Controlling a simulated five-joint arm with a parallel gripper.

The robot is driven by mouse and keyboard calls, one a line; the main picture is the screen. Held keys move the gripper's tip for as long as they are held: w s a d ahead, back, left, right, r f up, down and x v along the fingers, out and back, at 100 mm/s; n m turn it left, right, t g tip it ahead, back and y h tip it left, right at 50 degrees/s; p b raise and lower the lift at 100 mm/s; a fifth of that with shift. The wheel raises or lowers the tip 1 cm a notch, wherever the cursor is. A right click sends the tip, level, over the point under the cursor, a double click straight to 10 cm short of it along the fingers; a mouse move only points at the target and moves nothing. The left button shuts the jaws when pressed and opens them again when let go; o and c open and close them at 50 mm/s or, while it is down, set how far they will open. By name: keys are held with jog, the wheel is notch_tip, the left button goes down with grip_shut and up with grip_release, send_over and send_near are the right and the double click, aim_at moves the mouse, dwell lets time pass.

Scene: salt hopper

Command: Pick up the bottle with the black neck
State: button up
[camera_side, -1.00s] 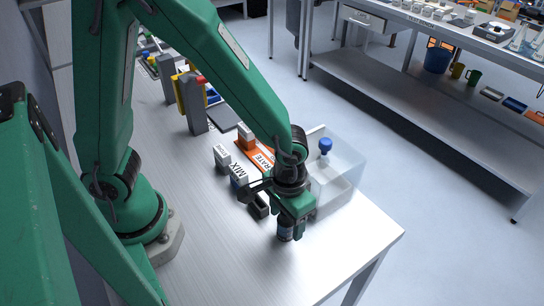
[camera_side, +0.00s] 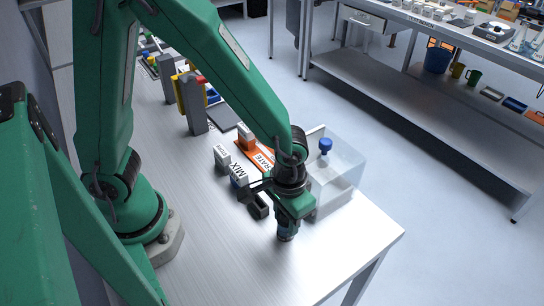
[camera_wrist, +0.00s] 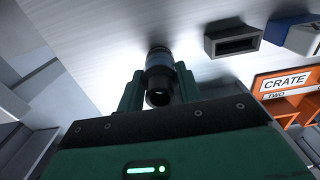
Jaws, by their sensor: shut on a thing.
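A small bottle (camera_wrist: 158,62) with a blue-grey body and a dark open neck stands between my fingers in the wrist view. My gripper (camera_wrist: 158,88) is shut on it, with one green finger against each side. In the side view my gripper (camera_side: 291,219) points down near the table's front end, and the lower part of the bottle (camera_side: 286,234) shows below the fingers, at the tabletop. The fingers hide its upper part there.
A small black open box (camera_side: 259,207) stands just left of my gripper. The table's front corner (camera_side: 395,232) is bare.

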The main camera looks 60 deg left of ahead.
jog(key=shift+r, duration=0.1)
jog(key=shift+r, duration=2.05)
jog(key=s+d+r, duration=0.5)
jog(key=s+r, duration=0.1)
jog(key=s, duration=0.4)
jog(key=shift+s+r, duration=0.25)
jog(key=shift+r, duration=0.1)
jog(key=shift+d, duration=0.1)
